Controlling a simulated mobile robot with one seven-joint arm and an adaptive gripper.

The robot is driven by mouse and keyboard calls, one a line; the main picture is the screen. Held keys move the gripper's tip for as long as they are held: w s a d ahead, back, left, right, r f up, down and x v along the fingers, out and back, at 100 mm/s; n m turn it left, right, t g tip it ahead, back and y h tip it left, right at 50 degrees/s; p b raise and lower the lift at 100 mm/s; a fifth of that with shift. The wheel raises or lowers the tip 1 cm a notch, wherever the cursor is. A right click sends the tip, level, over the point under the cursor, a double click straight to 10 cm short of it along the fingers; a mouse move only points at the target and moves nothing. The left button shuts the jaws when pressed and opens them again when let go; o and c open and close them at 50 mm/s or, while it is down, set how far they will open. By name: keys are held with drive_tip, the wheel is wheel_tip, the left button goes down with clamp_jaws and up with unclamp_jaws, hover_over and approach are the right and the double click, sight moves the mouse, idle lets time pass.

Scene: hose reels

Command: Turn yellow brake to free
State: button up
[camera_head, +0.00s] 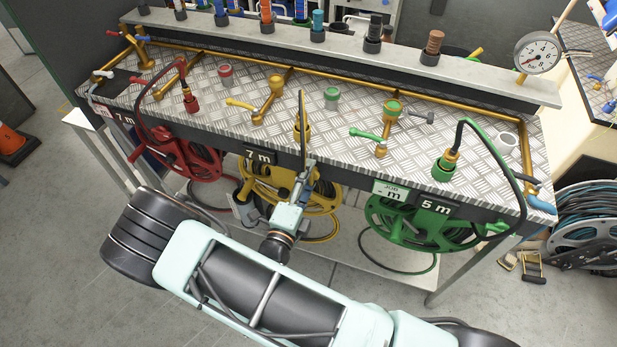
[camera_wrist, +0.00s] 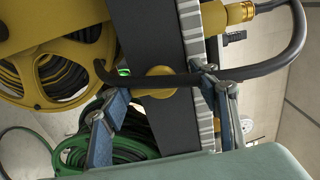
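The yellow reel (camera_head: 325,195) hangs under the bench front in the middle, partly hidden by my gripper. In the wrist view, its yellow wheel (camera_wrist: 62,68) is at the upper left. A round yellow piece (camera_wrist: 158,82) sits on the dark front face of the bench; I cannot tell whether it is the brake or how it is set. A black hose (camera_wrist: 270,70) crosses in front of it from the yellow coupling (camera_wrist: 238,13). My gripper (camera_wrist: 165,92) is open, its fingers spread either side of the yellow piece. In the head view, my gripper (camera_head: 302,180) is before the bench front.
The red reel (camera_head: 188,158) hangs to the left and the green reel (camera_head: 415,222) to the right. The bench top (camera_head: 350,130) carries brass pipes and a green lever (camera_head: 366,136). A gauge (camera_head: 538,53) stands at the back right. The floor in front shows open room.

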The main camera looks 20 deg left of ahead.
drive_tip(key=o, duration=0.3)
drive_tip(key=shift+o, duration=0.2)
drive_tip(key=shift+s, duration=0.1)
drive_tip(key=s, duration=1.1)
drive_tip(key=shift+s+a, duration=0.4)
drive_tip(key=shift+a, duration=0.05)
